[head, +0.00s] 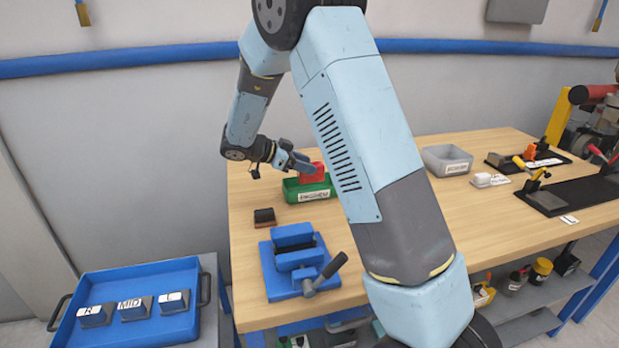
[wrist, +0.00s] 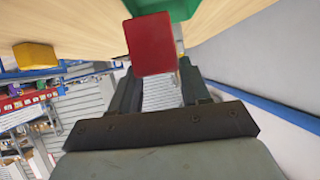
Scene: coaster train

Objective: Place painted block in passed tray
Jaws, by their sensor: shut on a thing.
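The painted block is red (head: 313,173) and is held in my gripper (head: 303,166), over the green tray (head: 291,193) at the back left of the bench. The tray has a white label on its front that is too small to read surely. In the wrist view the red block (wrist: 152,46) sits at the fingertips of my gripper (wrist: 156,80), and part of the green tray (wrist: 180,9) shows beyond it. I cannot tell whether the block's underside touches the tray floor.
A blue vise (head: 285,272) and a small dark block (head: 264,217) stand in front of the tray. A grey bin (head: 437,160) stands farther right. A blue tray (head: 150,325) with several labelled blocks is at lower left. The middle bench is partly hidden by my arm.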

